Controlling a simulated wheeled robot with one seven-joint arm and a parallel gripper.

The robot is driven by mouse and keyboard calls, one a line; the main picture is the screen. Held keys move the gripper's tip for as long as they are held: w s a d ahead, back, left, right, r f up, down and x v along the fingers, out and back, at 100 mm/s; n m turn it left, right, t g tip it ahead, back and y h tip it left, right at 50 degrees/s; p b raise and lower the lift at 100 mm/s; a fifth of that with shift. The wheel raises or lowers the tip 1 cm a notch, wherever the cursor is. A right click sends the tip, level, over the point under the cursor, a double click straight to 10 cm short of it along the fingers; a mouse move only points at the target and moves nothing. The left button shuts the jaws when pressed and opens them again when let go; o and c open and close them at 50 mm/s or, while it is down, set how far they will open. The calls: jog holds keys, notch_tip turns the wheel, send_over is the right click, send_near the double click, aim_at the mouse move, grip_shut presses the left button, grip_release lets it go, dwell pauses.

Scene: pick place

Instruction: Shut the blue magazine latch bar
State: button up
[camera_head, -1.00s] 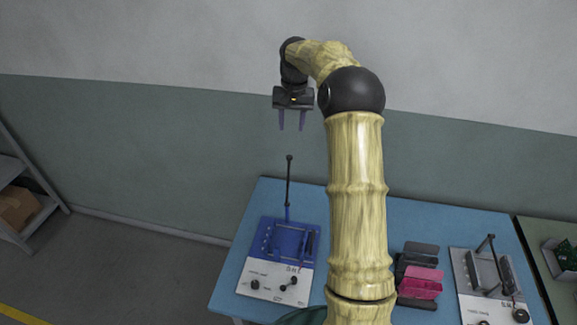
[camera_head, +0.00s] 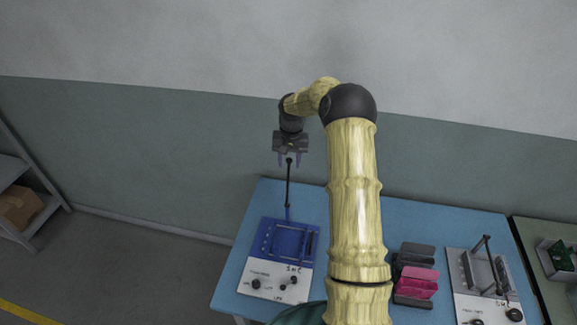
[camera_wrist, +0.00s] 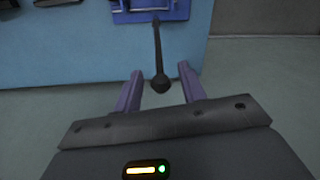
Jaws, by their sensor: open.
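The blue magazine (camera_head: 285,246) is a blue plate device with a white control panel, on the left part of the blue table. Its latch bar (camera_head: 288,186) is a thin dark rod with a ball end, standing upright from the back edge. My gripper (camera_head: 290,163) is open, pointing down at the top of the bar. In the wrist view the bar (camera_wrist: 158,58) runs from the blue magazine (camera_wrist: 150,12) to its ball end, which shows between the open fingers (camera_wrist: 160,84). I cannot tell whether the fingers touch it.
The blue table (camera_head: 350,215) also holds dark and pink bins (camera_head: 417,283) right of my arm and a grey magazine with its own bar (camera_head: 486,270) at the right. A wall (camera_head: 200,150) stands behind. A shelf (camera_head: 20,200) with a box is at far left.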

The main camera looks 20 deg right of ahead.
aim_at(288, 183)
jog(key=shift+f+p, duration=0.4)
jog(key=shift+f, duration=1.5)
grip_shut()
jog(key=shift+a+b, duration=0.2)
jog(key=shift+b, duration=0.2)
